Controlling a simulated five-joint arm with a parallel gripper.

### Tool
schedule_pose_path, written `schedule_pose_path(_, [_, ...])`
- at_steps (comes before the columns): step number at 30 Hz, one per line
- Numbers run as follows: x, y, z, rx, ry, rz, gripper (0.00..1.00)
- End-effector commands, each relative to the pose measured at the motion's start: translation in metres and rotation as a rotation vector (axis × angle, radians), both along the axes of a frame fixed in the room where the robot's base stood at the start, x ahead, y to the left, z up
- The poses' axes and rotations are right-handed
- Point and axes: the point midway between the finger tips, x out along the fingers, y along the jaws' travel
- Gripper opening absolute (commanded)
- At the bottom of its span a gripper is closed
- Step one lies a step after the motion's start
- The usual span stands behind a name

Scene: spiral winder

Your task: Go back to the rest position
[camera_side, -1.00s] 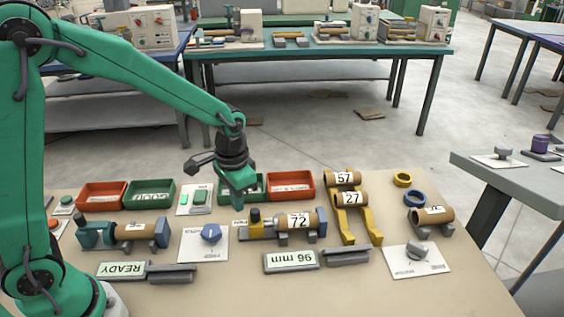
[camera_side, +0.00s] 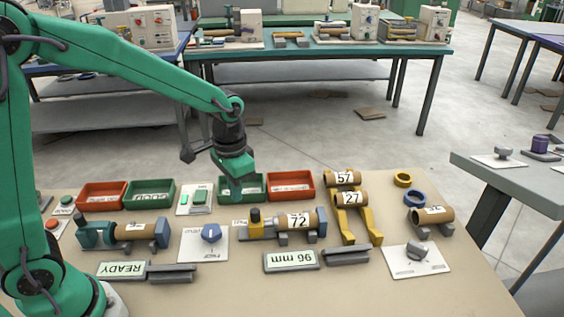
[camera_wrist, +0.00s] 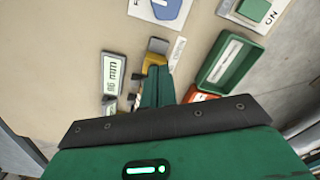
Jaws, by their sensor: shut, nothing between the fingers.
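My gripper (camera_side: 238,182) hangs from the green arm above the back of the bench, in front of the second green tray (camera_side: 253,184). Its fingers are shut with nothing between them. In the wrist view the shut green fingers (camera_wrist: 157,88) point down over the bench. The winder with the tube marked 72 (camera_side: 299,220) stands to the right of and below the gripper in the side view. The gripper touches nothing that I can see, though its tip overlaps the tray in the picture.
Orange trays (camera_side: 290,179) and a green tray (camera_side: 150,193) line the back. Tubes marked 57 (camera_side: 343,177) and 27 (camera_side: 350,198) lie on a yellow rack (camera_side: 368,228). A blue knob (camera_side: 211,232) and a grey knob (camera_side: 417,250) stand in front.

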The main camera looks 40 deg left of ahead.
Motion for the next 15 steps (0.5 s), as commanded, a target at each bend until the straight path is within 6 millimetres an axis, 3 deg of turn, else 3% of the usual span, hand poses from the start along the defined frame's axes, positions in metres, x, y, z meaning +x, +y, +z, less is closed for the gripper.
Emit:
schedule_pose_path(8, [-0.013, 0.01, 0.027, -0.009, -0.059, 0.031, 0.0])
schedule_pose_path(15, [-0.04, 0.024, 0.062, -0.023, -0.146, 0.077, 0.0])
